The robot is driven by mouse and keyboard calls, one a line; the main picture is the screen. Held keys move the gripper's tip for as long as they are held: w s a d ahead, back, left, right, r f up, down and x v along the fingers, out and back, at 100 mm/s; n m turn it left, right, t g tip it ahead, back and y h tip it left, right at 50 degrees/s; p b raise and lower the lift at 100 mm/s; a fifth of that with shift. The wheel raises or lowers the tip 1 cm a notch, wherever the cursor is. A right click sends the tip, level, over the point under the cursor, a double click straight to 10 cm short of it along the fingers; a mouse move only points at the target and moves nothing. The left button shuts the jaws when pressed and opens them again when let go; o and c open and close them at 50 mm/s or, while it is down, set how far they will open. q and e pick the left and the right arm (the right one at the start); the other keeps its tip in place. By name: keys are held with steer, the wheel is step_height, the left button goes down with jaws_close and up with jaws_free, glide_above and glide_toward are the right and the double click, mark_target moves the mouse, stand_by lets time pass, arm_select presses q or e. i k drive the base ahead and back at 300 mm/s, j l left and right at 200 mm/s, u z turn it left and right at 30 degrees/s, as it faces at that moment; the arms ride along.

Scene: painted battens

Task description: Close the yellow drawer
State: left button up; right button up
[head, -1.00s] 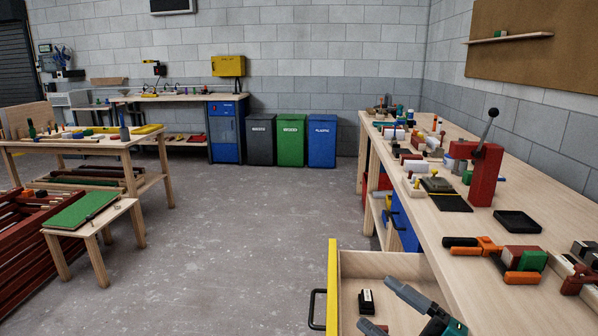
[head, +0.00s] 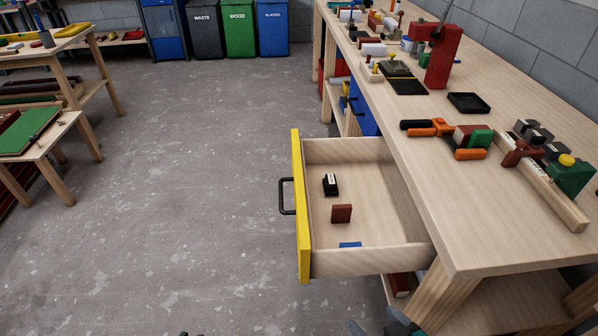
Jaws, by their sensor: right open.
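The yellow drawer (head: 301,215) stands pulled out from the right-hand workbench, its pale wooden box open at the top. Its black bar handle (head: 287,196) is on the outer face of the yellow front, facing left. Inside lie a small black-and-white block (head: 330,184), a dark red block (head: 342,213) and a blue piece (head: 350,245). My right gripper (head: 372,328) shows only in part at the bottom edge, open, on the near side of the drawer and apart from it. My left gripper cannot be made out.
The workbench (head: 440,205) carries an orange-and-black clamp (head: 430,128), a black tray (head: 469,103), a red press (head: 443,55) and other tools. A blue drawer (head: 364,112) is farther along. The grey floor left of the yellow front is clear.

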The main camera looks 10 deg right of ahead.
mark_target(390, 227)
steer(key=i+j+z, duration=0.1)
steer(key=j+z, duration=0.2)
steer(key=i+j+z, duration=0.1)
steer(key=j+z, duration=0.2)
steer(key=k+j+z, duration=0.1)
steer(key=z, duration=0.2)
steer(key=k+j+z, duration=0.15)
steer(key=z, duration=0.15)
steer(key=j, duration=0.1)
